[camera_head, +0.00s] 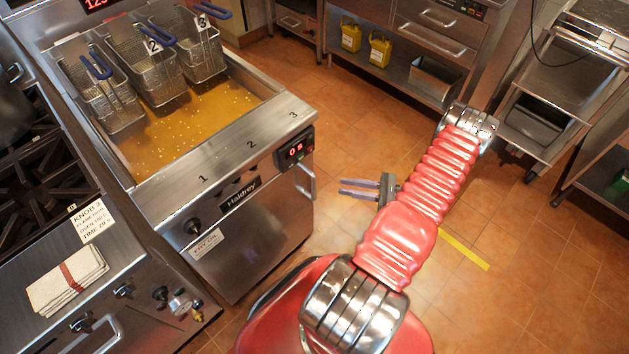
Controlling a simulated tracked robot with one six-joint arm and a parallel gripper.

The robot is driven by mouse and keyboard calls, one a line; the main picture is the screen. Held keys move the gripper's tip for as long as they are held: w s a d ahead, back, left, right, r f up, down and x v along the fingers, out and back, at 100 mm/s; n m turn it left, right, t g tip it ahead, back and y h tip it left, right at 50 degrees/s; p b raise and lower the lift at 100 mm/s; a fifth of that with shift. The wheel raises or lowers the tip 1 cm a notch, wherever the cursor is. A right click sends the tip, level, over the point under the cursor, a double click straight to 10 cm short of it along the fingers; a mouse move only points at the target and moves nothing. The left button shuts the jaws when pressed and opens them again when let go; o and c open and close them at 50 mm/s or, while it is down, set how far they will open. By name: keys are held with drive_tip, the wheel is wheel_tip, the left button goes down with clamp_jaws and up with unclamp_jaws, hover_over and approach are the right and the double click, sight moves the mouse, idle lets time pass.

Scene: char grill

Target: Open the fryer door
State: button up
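The fryer (225,175) stands at left centre, with oil and several baskets in its top. Its steel front door (255,235) looks closed against the body. The door's vertical bar handle (306,180) is at the right edge of the front, below the red display. My gripper (341,187) is to the right of the handle, its two purple-grey fingers pointing left toward it. The fingers are parallel with a gap between them, and nothing is held. The fingertips appear apart from the handle.
A stove (30,170) with a folded towel (67,280) stands left of the fryer. A steel counter (400,80) with yellow containers on its shelf is at the back. The tiled floor (350,130) between them is clear, with a yellow strip (463,250) at right.

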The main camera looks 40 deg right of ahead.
sight(314, 181)
drive_tip(key=x, duration=1.1)
drive_tip(key=shift+w+a, duration=0.25)
clamp_jaws()
drive_tip(key=shift+d, duration=0.15)
